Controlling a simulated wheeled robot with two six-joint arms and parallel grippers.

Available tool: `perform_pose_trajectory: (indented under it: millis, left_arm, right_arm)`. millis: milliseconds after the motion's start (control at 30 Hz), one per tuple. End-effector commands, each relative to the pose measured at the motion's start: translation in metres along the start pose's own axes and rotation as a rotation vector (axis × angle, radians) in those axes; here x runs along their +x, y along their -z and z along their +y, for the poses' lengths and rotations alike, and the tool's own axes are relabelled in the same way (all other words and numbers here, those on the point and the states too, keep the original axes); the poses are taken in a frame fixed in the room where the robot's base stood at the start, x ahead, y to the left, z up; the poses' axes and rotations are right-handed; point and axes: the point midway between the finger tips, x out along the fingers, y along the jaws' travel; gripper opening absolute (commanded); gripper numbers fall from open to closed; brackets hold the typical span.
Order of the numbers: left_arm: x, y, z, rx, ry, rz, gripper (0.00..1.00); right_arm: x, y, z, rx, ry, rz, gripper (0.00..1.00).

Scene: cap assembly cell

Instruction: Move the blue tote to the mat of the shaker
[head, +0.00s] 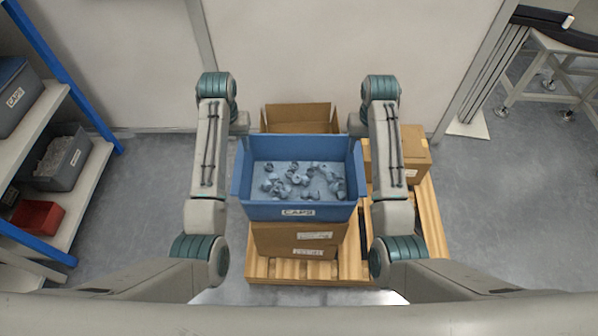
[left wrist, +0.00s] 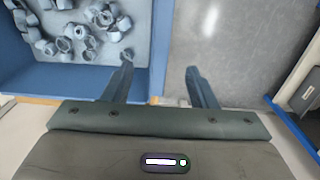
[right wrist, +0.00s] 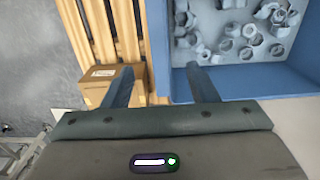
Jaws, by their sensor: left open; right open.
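The blue tote (head: 300,211), labelled CAPS and holding several grey caps, sits on cardboard boxes on a pallet in the head view. My left gripper (head: 240,123) is at its left wall, open. In the left wrist view, the tote's wall (left wrist: 160,40) runs between the spread fingers (left wrist: 158,75). My right gripper (head: 357,123) is at the right wall, open. In the right wrist view, that wall (right wrist: 156,45) runs between its fingers (right wrist: 160,73). Contact between fingers and walls cannot be told. No shaker or mat can be made out.
An open cardboard box (head: 298,112) stands behind the tote, and a closed box (head: 414,150) stands to its right on the wooden pallet (head: 432,215). A blue-framed shelf (head: 88,195) with bins is at left. A grey stand (head: 560,60) is at far right.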

Motion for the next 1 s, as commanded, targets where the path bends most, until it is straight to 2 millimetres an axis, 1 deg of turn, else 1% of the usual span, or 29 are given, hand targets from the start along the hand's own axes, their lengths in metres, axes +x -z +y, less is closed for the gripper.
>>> perform_pose_trajectory:
  millis: [267, 367, 467, 800, 900, 1000]
  left_arm:
    - [0.001, 0.000, 0.000, 0.000, 0.000, -0.001, 0.52]
    - [0.006, -0.001, 0.000, 0.000, 0.000, -0.002, 0.52]
    - [0.018, -0.001, 0.000, 0.000, 0.000, -0.003, 0.52]
    - [0.078, -0.001, 0.000, 0.000, 0.000, -0.004, 0.52]
    - [0.091, -0.001, 0.000, 0.001, 0.000, -0.002, 0.52]
    - [0.101, 0.000, 0.000, 0.001, 0.000, -0.002, 0.52]
  right_arm:
    - [0.001, 0.000, 0.000, 0.000, 0.000, 0.000, 0.53]
    - [0.006, 0.000, 0.000, 0.000, 0.000, -0.001, 0.53]
    - [0.018, -0.001, 0.000, 0.000, 0.000, -0.004, 0.53]
    - [0.078, -0.001, 0.000, -0.001, 0.000, -0.004, 0.53]
    - [0.091, -0.001, 0.000, -0.001, 0.000, -0.003, 0.53]
    - [0.101, 0.000, 0.000, -0.001, 0.000, -0.002, 0.53]
